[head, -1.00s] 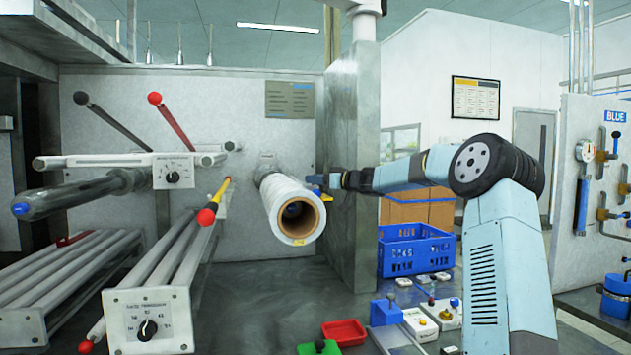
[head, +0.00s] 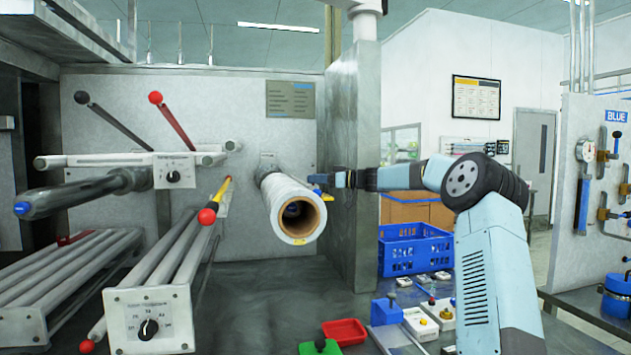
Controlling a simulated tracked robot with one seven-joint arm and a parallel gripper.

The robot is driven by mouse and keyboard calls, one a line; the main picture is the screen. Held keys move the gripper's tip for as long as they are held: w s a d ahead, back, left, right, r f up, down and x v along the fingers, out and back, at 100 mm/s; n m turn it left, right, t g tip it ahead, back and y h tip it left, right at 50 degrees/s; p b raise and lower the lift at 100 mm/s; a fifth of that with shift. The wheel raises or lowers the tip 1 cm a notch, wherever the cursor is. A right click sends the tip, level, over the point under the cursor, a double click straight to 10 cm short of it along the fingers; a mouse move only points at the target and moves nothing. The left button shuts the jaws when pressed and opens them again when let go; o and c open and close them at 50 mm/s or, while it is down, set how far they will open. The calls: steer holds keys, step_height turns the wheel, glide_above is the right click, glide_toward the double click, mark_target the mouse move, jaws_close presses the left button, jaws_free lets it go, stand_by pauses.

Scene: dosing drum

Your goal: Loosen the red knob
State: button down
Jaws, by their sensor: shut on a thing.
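My gripper (head: 320,181) is small in the head view, at the right edge of the wrapped film roll (head: 287,208), in front of the grey upright panel. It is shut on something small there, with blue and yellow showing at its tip. What it holds is too small and too hidden to make out; I see no red at the jaws. Red ball ends show elsewhere: on the upper lever (head: 155,97), on the yellow-ended rod (head: 207,216) and at the lower left (head: 87,346). I cannot tell which red knob is meant.
The grey upright panel (head: 350,240) stands close behind my gripper. A blue crate (head: 415,249), a red tray (head: 344,331) and several small switch boxes are on the right and front of the bench. White roller frames fill the left.

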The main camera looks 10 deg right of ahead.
steer(key=shift+w+d+n+g+y, duration=0.15)
steer(key=shift+n+g+y, duration=0.45)
steer(key=shift+n+g, duration=0.75)
steer(key=shift+w+d+n+g+y, duration=0.15)
steer(key=shift+n+g+y, duration=0.6)
steer(key=shift+g, duration=1.1)
steer(key=shift+w+n+g, duration=0.1)
steer(key=shift+n+g, duration=0.4)
steer(key=shift+g, duration=0.1)
steer(key=shift+r+n+g, duration=0.1)
steer(key=shift+n+g, duration=0.4)
steer(key=shift+g, duration=0.3)
steer(key=c, duration=0.8)
jaws_free()
steer(key=shift+a, duration=0.1)
steer(key=shift+c, duration=0.2)
steer(key=shift+c, duration=0.3)
